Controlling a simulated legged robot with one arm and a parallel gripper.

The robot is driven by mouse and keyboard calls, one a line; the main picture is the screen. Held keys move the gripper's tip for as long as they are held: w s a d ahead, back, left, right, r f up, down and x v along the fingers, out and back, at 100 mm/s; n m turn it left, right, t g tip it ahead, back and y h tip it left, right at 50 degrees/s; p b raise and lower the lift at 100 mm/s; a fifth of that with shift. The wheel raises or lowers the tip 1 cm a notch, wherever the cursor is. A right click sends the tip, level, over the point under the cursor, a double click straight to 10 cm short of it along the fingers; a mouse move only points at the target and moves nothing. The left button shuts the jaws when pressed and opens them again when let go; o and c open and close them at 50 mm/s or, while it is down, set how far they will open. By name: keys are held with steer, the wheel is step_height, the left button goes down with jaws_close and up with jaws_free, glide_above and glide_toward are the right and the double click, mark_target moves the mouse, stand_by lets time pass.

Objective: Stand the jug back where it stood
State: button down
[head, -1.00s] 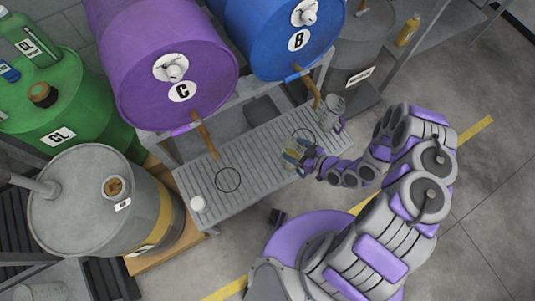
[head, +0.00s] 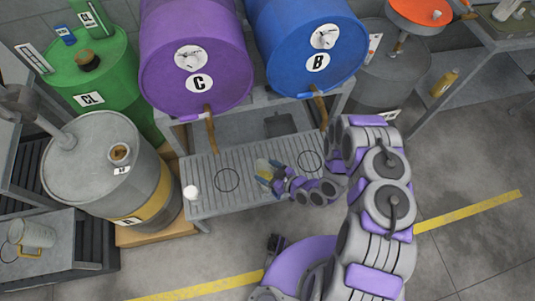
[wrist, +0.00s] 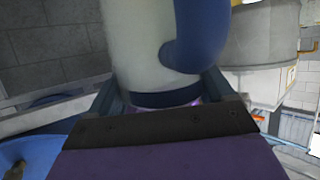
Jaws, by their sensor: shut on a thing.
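My gripper (head: 266,175) is shut on a jug (head: 262,166), over the slatted bench top (head: 205,205). In the wrist view the jug's pale body (wrist: 140,45) fills the space between the fingers, with a thick blue handle (wrist: 188,40) and a blue band low down.
Purple drum C (head: 195,50) and blue drum B (head: 305,45) lie above the bench, their taps over it. A white round item (head: 191,192) sits at the bench's left end. Another jug with a yellow handle (head: 38,234) stands on a side table. A grey drum (head: 105,165) stands left.

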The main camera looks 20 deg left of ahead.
steer(key=w+a+f+b, duration=0.2)
steer(key=w+f+b, duration=0.1)
steer(key=w, duration=0.8)
steer(key=shift+a+f, duration=0.15)
steer(key=shift+f, duration=0.45)
steer(key=shift+c, duration=1.3)
jaws_free()
steer(key=shift+a, duration=0.1)
steer(key=shift+o, duration=1.3)
steer(key=shift+d, duration=0.25)
steer(key=p+v, duration=0.2)
steer(key=v, duration=1)
